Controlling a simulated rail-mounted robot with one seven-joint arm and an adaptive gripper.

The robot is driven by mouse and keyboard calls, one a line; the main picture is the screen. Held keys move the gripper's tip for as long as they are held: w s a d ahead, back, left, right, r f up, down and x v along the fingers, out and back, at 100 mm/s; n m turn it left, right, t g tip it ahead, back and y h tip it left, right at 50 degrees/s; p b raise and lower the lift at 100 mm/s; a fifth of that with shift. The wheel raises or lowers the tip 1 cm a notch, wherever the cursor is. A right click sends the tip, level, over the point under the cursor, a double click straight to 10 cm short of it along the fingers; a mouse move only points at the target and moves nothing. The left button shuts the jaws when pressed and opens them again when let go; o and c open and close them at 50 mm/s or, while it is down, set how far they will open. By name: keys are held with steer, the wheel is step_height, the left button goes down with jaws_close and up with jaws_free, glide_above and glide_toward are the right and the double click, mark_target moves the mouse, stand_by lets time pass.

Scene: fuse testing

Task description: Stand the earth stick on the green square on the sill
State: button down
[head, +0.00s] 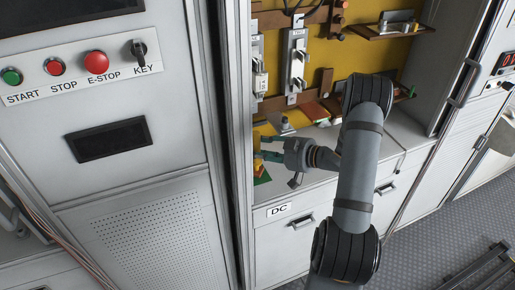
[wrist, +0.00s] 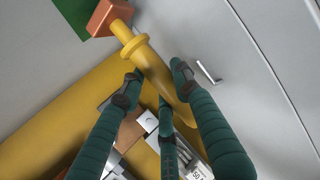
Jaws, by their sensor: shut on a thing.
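The earth stick (wrist: 150,65) is a yellow rod with a round collar and a copper-coloured block at its end. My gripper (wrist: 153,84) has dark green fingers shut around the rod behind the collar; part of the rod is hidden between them. In the wrist view the block overlaps the edge of the green square (wrist: 72,14); I cannot tell whether they touch. In the head view my gripper (head: 269,148) is at the left end of the sill, above the green square (head: 262,179). Only a little of the earth stick (head: 258,168) shows there, below the fingers.
The cabinet's grey upright (head: 229,150) stands close to the left of my gripper. Behind are a yellow back panel (head: 350,58) with fuse units (head: 295,60) and several small blocks on the sill (head: 313,131).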

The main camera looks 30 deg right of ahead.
steer(key=shift+f+b, duration=0.45)
steer(key=shift+f, duration=0.05)
stand_by(0.4)
steer(key=c, duration=1.2)
jaws_free()
steer(key=b+v, duration=0.1)
steer(key=v, duration=0.5)
stand_by(0.5)
steer(key=shift+p+x, duration=0.5)
steer(key=shift+x, duration=2.55)
